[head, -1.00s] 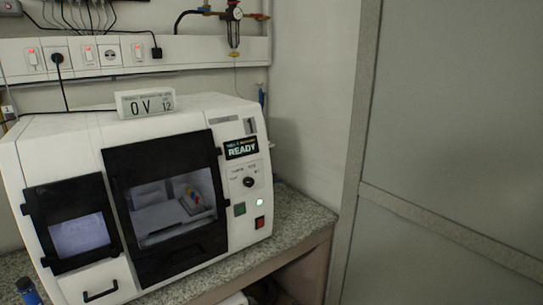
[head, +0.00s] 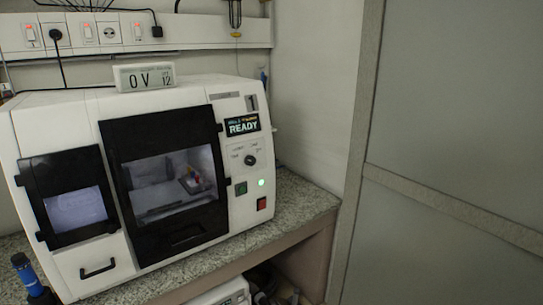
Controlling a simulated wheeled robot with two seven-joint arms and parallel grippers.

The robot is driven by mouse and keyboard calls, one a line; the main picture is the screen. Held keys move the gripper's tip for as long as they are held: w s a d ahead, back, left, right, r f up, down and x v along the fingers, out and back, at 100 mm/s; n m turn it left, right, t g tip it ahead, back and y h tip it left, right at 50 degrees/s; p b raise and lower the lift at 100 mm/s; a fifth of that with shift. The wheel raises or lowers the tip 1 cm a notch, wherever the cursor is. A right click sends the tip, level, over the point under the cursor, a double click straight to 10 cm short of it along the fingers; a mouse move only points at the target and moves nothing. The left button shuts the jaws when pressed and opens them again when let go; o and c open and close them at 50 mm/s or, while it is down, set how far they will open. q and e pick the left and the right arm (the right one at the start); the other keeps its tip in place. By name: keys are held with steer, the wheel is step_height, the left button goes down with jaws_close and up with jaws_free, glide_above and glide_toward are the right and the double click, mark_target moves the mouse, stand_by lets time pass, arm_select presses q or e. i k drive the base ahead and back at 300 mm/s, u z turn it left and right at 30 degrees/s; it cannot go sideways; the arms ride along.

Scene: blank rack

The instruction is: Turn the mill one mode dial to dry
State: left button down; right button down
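The mill (head: 82,130) is a white machine on a speckled counter, marked with a 1 at its upper right. Its mode dial (head: 250,160) is a small black knob on the right of the front panel, with small labels around it that are too small to read surely. Which label the knob points at cannot be told. Above the dial, a dark display (head: 242,126) reads READY. Below it are a dark green button (head: 241,188), a lit green lamp (head: 262,183) and a red switch (head: 262,204). Neither of my grippers is in view.
The counter (head: 300,200) has a little free room right of the mill. A blue and black tool (head: 28,276) stands at the lower left. A grey partition (head: 450,120) fills the right. Items sit under the counter.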

mark_target(249, 161)
steer(key=u, duration=0.4)
steer(key=i, duration=1.15)
steer(key=z, duration=0.3)
